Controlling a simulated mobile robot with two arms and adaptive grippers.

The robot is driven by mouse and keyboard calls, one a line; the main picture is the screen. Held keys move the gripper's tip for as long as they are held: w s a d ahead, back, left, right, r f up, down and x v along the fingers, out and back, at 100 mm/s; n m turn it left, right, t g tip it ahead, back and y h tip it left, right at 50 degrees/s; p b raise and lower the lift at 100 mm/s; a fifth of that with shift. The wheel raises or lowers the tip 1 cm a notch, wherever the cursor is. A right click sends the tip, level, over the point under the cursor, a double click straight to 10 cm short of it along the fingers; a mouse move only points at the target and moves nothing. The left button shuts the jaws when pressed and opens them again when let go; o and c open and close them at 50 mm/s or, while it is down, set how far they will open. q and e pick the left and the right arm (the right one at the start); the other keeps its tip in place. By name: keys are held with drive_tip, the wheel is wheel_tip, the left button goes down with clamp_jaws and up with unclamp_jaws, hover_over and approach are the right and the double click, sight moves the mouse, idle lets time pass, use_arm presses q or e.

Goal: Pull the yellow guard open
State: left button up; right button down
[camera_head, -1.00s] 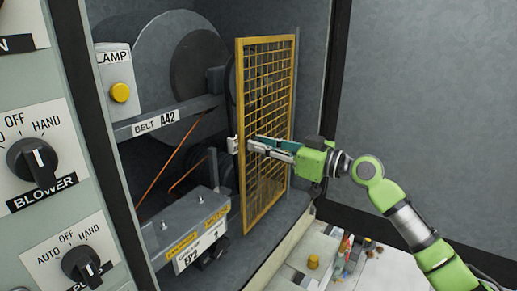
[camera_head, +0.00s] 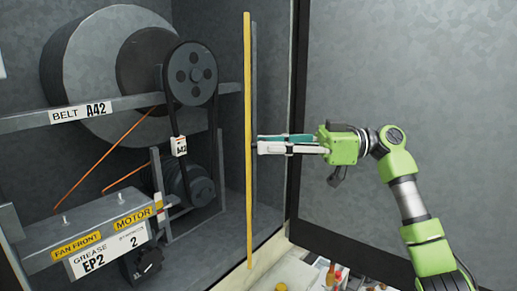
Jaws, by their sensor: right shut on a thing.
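The yellow guard (camera_head: 248,140) stands upright in the cabinet and shows edge-on as a thin yellow strip, so its mesh face is hidden. My right gripper (camera_head: 262,146) comes in from the right at about mid-height of the guard. It is shut on the guard, with its fingertips at the guard's right side; the exact point of grip is hard to make out. My left gripper is not in view.
Left of the guard are a large grey drum (camera_head: 90,75), a black pulley (camera_head: 190,75) with a belt, a motor (camera_head: 185,183) and a labelled grey box (camera_head: 85,235). A dark-edged grey panel (camera_head: 400,60) stands behind my right arm. Several small items lie at the bottom.

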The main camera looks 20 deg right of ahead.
drive_tip(key=shift+s+d+n+g, duration=0.15)
drive_tip(key=shift+d+n+g, duration=0.35)
drive_tip(key=shift+d+g, duration=0.45)
drive_tip(key=c, duration=1.9)
unclamp_jaws()
drive_tip(key=shift+d+t, duration=0.1)
drive_tip(key=shift+t, duration=0.25)
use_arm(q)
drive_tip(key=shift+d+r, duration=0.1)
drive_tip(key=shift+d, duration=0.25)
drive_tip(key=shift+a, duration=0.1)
use_arm(e)
wheel_tip(320, 180, up, 10)
drive_tip(key=shift+r, duration=0.1)
